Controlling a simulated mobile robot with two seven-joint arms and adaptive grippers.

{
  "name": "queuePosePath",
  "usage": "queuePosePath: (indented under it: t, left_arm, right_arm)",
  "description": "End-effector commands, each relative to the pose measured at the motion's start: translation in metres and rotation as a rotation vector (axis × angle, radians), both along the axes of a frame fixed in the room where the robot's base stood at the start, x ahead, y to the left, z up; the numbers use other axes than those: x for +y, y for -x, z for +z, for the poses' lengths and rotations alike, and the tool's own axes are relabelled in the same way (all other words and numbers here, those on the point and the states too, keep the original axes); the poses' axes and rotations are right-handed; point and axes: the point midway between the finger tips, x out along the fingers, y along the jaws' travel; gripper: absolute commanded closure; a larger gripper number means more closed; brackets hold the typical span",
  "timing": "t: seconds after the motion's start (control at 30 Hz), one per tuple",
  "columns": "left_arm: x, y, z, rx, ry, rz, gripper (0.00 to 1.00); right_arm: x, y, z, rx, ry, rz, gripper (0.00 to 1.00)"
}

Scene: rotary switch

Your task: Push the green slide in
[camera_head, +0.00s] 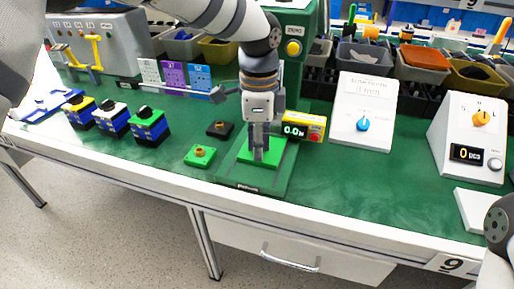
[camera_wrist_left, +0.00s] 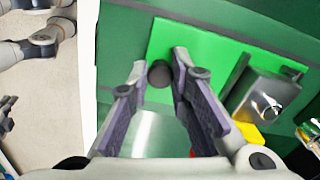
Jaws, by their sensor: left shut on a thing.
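The green slide (camera_head: 272,155) is a flat bright green plate in the dark green fixture base (camera_head: 251,188) on the bench. In the left wrist view the slide (camera_wrist_left: 207,48) lies just past my fingertips. A short dark round knob (camera_wrist_left: 159,74) stands at the slide's near edge. My left gripper (camera_head: 259,158) points down over the slide; in the wrist view its fingertips (camera_wrist_left: 159,70) are shut on the knob. The fingers hide the knob in the head view.
A 0.0 display (camera_head: 294,131) stands close on the right. A white panel with a blue knob (camera_head: 362,124) is farther right. The green bench between the panels is clear.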

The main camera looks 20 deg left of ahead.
Motion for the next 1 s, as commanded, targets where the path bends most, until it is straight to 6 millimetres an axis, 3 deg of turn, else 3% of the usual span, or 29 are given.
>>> queuePosePath:
  t: [0.1, 0.13, 0.2, 0.23, 0.57, 0.9, 1.0]
  left_arm:
    - [0.0, 0.001, 0.0, 0.002, -0.001, 0.001, 1.0]
    - [0.0, 0.001, 0.0, 0.002, -0.001, 0.001, 0.79]
    - [0.0, 0.001, 0.0, 0.002, -0.001, 0.001, 0.63]
    - [0.0, 0.001, 0.0, 0.002, -0.001, 0.001, 0.61]
    - [0.0, 0.0, 0.005, -0.001, 0.0, 0.001, 0.61]
    - [0.0, 0.0, 0.09, -0.003, 0.0, 0.001, 0.61]
    - [0.0, 0.0, 0.108, -0.001, 0.0, 0.002, 0.61]
  right_arm:
    - [0.0, 0.0, 0.0, 0.001, 0.0, 0.0, 1.0]
    - [0.0, 0.0, 0.0, 0.001, 0.0, 0.0, 1.0]
    - [0.0, 0.0, 0.0, 0.001, 0.0, 0.0, 1.0]
    - [0.0, 0.0, 0.0, 0.001, 0.0, 0.0, 1.0]
    - [0.0, 0.0, 0.0, 0.001, 0.0, 0.0, 1.0]
    - [0.0, 0.0, 0.0, 0.0, 0.0, 0.0, 1.0]
    - [0.0, 0.0, 0.0, 0.0, 0.0, 0.0, 1.0]
